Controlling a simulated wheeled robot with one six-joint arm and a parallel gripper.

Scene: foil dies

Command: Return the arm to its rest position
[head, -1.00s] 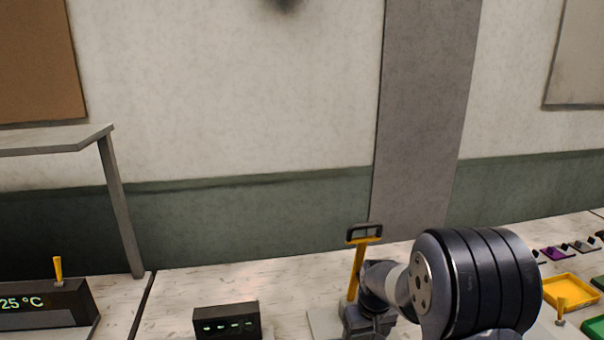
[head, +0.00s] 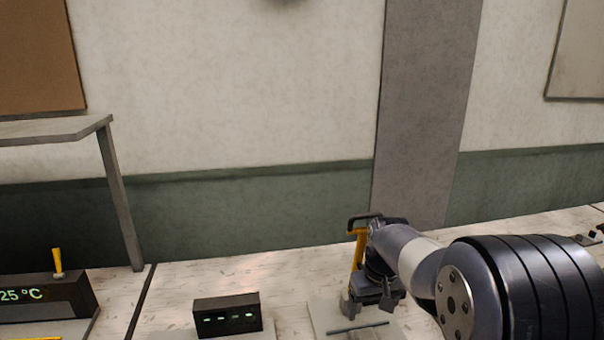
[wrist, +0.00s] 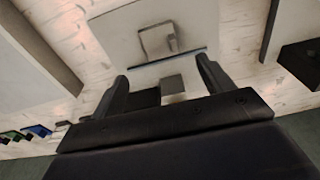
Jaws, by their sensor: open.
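My arm (head: 410,250) reaches in from the lower right of the head view. My gripper (head: 375,295) is above the work surface, in front of a yellow upright post with a dark bracket on top (head: 357,250). Beyond the fingertips, a pale plate (wrist: 120,35) carries a small grey block-like fixture (wrist: 158,40) and a thin dark bar. The arm hides part of the yellow post and its base.
A small dark box with green lights (head: 227,315) stands left of the arm. A display reading 25 °C (head: 40,297) sits at the far left, by a grey shelf (head: 50,132). Several coloured dies (wrist: 35,131) show in the wrist view. The white bench between box and display is mostly clear.

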